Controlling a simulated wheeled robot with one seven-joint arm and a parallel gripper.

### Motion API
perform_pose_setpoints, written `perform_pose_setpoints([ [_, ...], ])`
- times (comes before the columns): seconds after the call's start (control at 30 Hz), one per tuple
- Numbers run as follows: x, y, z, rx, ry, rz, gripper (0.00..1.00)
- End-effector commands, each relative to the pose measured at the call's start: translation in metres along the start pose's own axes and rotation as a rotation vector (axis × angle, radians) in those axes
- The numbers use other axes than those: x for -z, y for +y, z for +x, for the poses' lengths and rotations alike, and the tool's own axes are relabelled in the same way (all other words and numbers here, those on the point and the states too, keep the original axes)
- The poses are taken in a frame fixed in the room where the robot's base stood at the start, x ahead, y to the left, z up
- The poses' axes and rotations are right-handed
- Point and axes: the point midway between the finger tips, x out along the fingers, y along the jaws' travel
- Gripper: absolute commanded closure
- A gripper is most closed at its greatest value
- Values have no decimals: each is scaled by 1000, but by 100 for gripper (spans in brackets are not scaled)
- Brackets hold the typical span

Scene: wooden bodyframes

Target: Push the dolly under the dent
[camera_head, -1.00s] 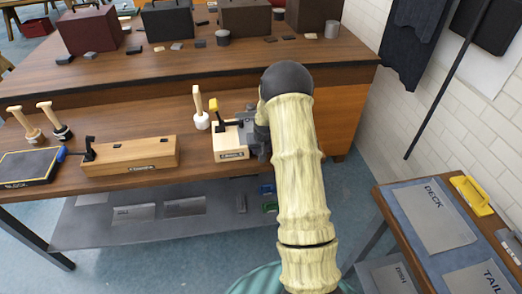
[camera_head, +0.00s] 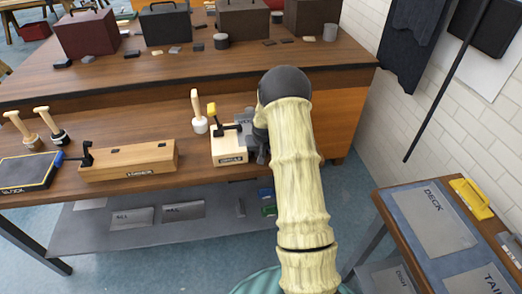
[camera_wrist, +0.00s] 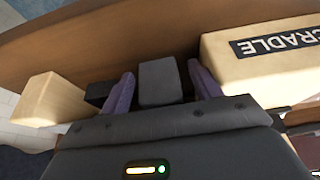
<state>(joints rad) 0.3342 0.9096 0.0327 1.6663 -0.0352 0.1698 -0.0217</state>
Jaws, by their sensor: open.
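In the wrist view, a dark grey block (camera_wrist: 160,84), which may be the dolly, sits between the two purple-grey fingers of my open gripper (camera_wrist: 162,72). I cannot tell whether either finger touches it. A pale wooden cradle (camera_wrist: 265,75), labelled CRADLE, is close to the right finger. In the head view the cradle (camera_head: 228,156) stands on the bench, with a black and yellow clamp lever on it. My gripper (camera_head: 258,148) is at the cradle's right side, mostly hidden by my arm. I cannot make out a dent.
A pale wooden block (camera_wrist: 48,100) and a small black piece lie left of my gripper in the wrist view. A mallet (camera_head: 199,125) stands behind the cradle. A long wooden box (camera_head: 130,160) stands to its left. A side table (camera_head: 400,225) is at the right.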

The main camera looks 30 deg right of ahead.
Motion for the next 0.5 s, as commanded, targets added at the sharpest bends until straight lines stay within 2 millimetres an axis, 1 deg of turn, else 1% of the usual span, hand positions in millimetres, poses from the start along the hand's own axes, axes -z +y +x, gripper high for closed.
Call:
perform_pose_setpoints([
  [0.03,-2,-2,1,4,-5,-3,33],
  [0.13,-2,-1,-1,4,-6,-1,33],
  [0.27,-1,0,-9,3,-3,1,33],
  [0.37,0,1,-22,2,-1,2,33],
  [0.5,0,1,-45,2,0,2,33],
])
